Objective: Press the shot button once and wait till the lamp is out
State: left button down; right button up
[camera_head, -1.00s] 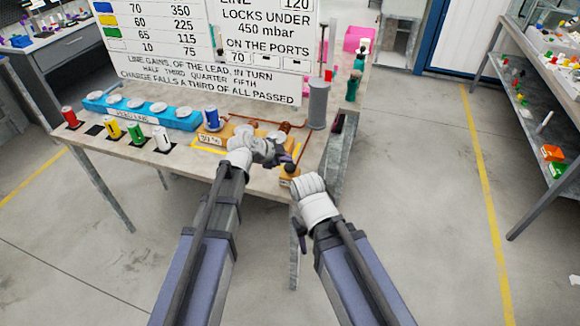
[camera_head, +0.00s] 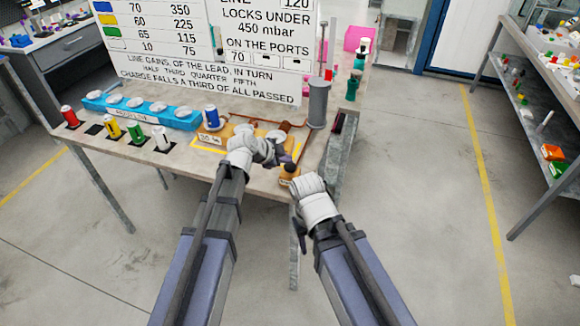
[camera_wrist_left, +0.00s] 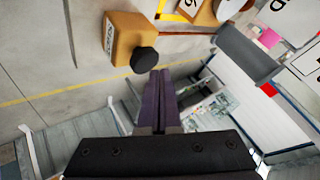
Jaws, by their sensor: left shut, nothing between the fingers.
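The shot button is a round black knob (camera_wrist_left: 145,60) on an orange-brown box (camera_wrist_left: 121,36) in the left wrist view. In the head view this box (camera_head: 287,178) sits at the bench's front right edge, partly covered by my arms. My left gripper (camera_wrist_left: 160,73) is shut and empty, its purple fingers ending right beside the knob. I cannot tell whether they touch it. It also shows in the head view (camera_head: 286,160). My right arm comes in from below, and its gripper's fingers cannot be made out. I cannot pick out a lit lamp.
A grey cylinder (camera_head: 317,104) stands behind the box, with copper pipes (camera_head: 295,127) nearby. A large white sign (camera_head: 200,60) stands behind.

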aim_at(287, 167)
pick_arm(q)
jog(key=shift+f, duration=0.25)
jog(key=shift+f+b, duration=0.7)
jog(key=shift+b, duration=0.15)
dwell(0.7)
jog(key=shift+r, duration=0.1)
jog(key=shift+r+p, duration=1.05)
jog(key=shift+p, duration=0.15)
notch_tip(287, 167, up, 5)
jog(key=p, duration=0.5)
dwell(0.5)
